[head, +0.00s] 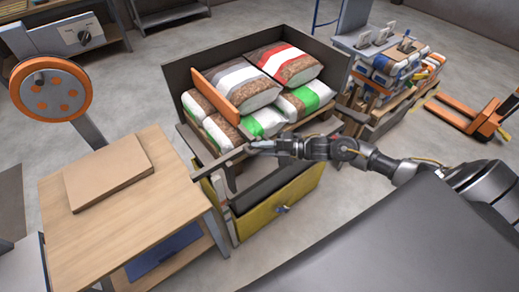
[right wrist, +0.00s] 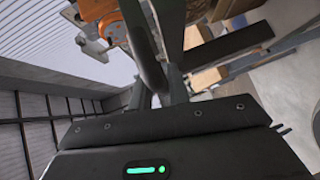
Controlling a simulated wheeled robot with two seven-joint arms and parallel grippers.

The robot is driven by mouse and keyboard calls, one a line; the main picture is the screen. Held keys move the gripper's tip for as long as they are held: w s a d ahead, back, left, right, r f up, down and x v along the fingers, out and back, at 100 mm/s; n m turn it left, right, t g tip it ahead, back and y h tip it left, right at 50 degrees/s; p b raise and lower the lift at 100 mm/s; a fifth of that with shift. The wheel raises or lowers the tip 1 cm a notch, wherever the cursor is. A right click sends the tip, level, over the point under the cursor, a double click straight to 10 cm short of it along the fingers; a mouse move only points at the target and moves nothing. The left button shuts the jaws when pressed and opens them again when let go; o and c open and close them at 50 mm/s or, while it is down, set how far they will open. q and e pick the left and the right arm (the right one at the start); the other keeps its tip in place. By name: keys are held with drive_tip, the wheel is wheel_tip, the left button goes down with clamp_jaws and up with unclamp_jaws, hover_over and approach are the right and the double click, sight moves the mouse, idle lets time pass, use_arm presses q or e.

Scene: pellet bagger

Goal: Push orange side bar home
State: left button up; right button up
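The orange side bar (head: 216,96) lies along the left side of the grey bin (head: 305,40), slanting against the stacked pellet bags. My right gripper (head: 253,148) is in front of the bin, below and right of the bar's near end, apart from it. Its fingers look shut, with nothing seen between them. In the right wrist view the dark fingers (right wrist: 160,50) stand close together, and an orange part (right wrist: 104,18) shows at upper left; I cannot tell whether it is the bar. My left gripper is not in view.
A yellow drawer (head: 280,205) is below the bin. A loaded pallet (head: 400,70) and an orange pallet jack (head: 480,118) stand at right.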

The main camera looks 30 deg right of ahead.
drive_tip(key=o, duration=0.3)
drive_tip(key=shift+d, duration=0.2)
drive_tip(key=shift+o, duration=0.2)
drive_tip(key=shift+a, duration=0.15)
drive_tip(key=shift+s, duration=0.1)
drive_tip(key=shift+s+d, duration=0.2)
drive_tip(key=shift+d, duration=0.05)
drive_tip(key=b+v, duration=0.2)
drive_tip(key=v, duration=0.8)
drive_tip(key=shift+w+d, duration=0.1)
